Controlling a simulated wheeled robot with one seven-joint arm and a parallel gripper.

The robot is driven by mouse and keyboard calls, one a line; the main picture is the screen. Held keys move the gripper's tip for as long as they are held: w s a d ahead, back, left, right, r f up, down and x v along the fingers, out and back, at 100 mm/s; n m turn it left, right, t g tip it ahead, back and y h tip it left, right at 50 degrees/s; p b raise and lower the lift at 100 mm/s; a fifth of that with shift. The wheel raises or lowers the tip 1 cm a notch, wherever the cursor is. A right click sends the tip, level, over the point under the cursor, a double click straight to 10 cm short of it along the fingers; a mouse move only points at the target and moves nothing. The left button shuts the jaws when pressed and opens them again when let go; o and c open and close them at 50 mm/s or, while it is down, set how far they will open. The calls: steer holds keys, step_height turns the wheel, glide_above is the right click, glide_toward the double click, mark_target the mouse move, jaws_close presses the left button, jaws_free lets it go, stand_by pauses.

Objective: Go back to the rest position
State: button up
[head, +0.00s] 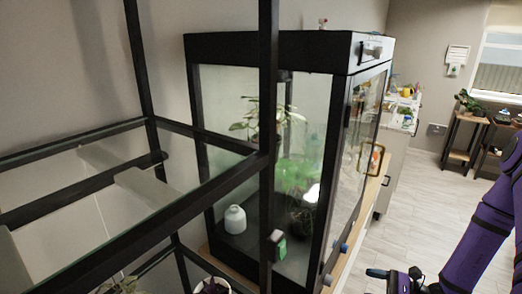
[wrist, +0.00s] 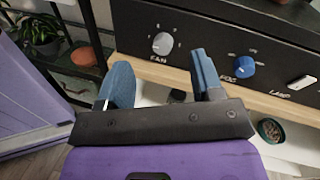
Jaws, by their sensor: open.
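My gripper (wrist: 160,64) is open and empty in the wrist view, its two blue fingers spread. Its fingers point toward a black control panel (wrist: 215,45). The grey FAN knob (wrist: 162,43) shows between the fingers, and I see no contact. The blue knob (wrist: 245,66) is to the right of the right finger, with the white LAMP switch (wrist: 301,82) further right. In the head view, part of my gripper (head: 380,274) shows at the bottom right, right of the glass cabinet's (head: 345,110) lower front; its fingers are hard to make out there.
The glass cabinet holds plants and a white jar (head: 235,219). A black-framed glass shelf (head: 190,207) stands at the near left. In the wrist view, a terracotta pot (wrist: 82,55) is at the left and a small bowl (wrist: 270,130) at the lower right. Open floor (head: 415,200) lies right of the cabinet.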

steer(key=s+a+r+n+g+h, duration=0.1)
steer(key=s+r+n+g+h, duration=0.15)
steer(key=r+n+g, duration=0.65)
steer(key=s+a+r+n+g+h, duration=0.15)
steer(key=r+n+h, duration=0.25)
steer(key=r, duration=1.1)
steer(key=s+r+n+t+h, duration=0.3)
steer(key=s+r+t+h, duration=0.1)
steer(key=r, duration=0.6)
steer(key=s+r+n+t+h, duration=0.3)
steer(key=s+r+t+h, duration=0.2)
steer(key=s+r, duration=0.3)
step_height(320, 180, up, 2)
steer(key=shift+s+d+r+h, duration=0.2)
steer(key=shift+s+d+h, duration=0.05)
steer(key=shift+h, duration=0.1)
